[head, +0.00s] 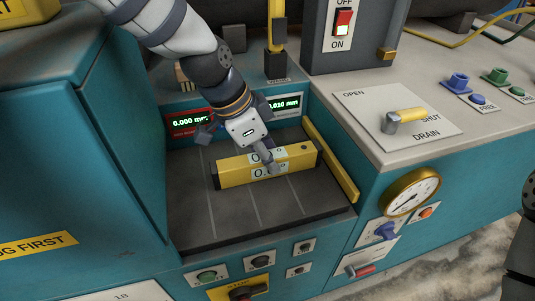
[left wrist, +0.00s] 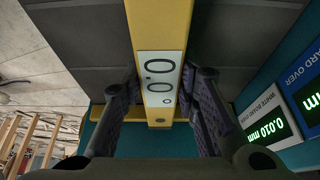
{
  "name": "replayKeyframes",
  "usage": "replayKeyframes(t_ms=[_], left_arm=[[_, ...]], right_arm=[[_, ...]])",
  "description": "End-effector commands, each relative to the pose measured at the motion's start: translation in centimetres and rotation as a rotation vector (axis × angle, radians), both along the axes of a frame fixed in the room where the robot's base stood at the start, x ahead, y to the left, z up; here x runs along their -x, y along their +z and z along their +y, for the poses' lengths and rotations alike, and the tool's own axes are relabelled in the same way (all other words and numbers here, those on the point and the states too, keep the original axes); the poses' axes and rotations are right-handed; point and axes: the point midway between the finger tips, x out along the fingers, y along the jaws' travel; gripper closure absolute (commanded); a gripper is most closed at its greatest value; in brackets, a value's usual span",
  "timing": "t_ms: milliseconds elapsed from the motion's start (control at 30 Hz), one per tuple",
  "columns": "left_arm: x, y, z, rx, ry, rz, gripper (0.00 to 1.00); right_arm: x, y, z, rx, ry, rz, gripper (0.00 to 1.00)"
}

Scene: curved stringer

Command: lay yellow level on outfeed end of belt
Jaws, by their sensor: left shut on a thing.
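The yellow level (head: 235,176) is a long yellow bar with white digital readouts on top. It lies crosswise over the dark grey belt (head: 240,217), close above or on it; I cannot tell whether it touches. My left gripper (head: 267,158) comes down from behind and is shut on the level near its middle. In the left wrist view the level (left wrist: 158,22) runs lengthwise between the two fingers (left wrist: 161,95), its display reading 0.0°. The fingers hide part of its sides.
A yellow rail (head: 331,162) borders the belt on the right. Two lit displays (head: 191,122) stand behind it. A teal cabinet (head: 85,150) rises on the left. A grey counter with a yellow-handled valve (head: 405,117) and a gauge (head: 411,192) are on the right. The belt's front part is clear.

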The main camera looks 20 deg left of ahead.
Motion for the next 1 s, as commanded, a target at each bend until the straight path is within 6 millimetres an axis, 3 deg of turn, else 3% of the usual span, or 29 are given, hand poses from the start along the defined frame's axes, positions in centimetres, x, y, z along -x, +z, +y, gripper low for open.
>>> replayKeyframes(t_ms=[67, 100, 167, 500, 567, 800, 1000], left_arm=[[0.0, -0.2, 0.0, 0.000, 0.000, 0.000, 1.00], [0.0, -0.2, 0.0, 0.000, 0.000, 0.000, 0.65], [0.0, -0.2, 0.0, 0.000, 0.000, 0.000, 0.52], [0.0, 0.3, 0.0, 0.001, 0.001, -0.003, 0.52], [0.1, 1.4, 0.3, 0.001, 0.002, -0.006, 0.52], [1.6, 7.8, 2.4, 0.002, 0.000, -0.015, 0.52], [2.4, 10.8, 3.5, 0.002, 0.001, -0.006, 0.52]], right_arm=[[0.0, 0.0, 0.0, 0.000, 0.000, 0.000, 1.00], [0.0, 0.0, 0.0, 0.000, 0.000, 0.000, 1.00], [0.0, 0.0, 0.0, 0.000, 0.000, -0.001, 1.00], [-0.1, 0.1, 0.0, 0.000, 0.000, -0.002, 1.00], [-0.4, 0.3, 0.0, 0.001, 0.000, -0.013, 1.00], [-2.0, 1.8, 0.0, 0.000, 0.000, -0.072, 1.00], [-2.6, 2.4, 0.0, 0.000, 0.000, -0.095, 1.00]])
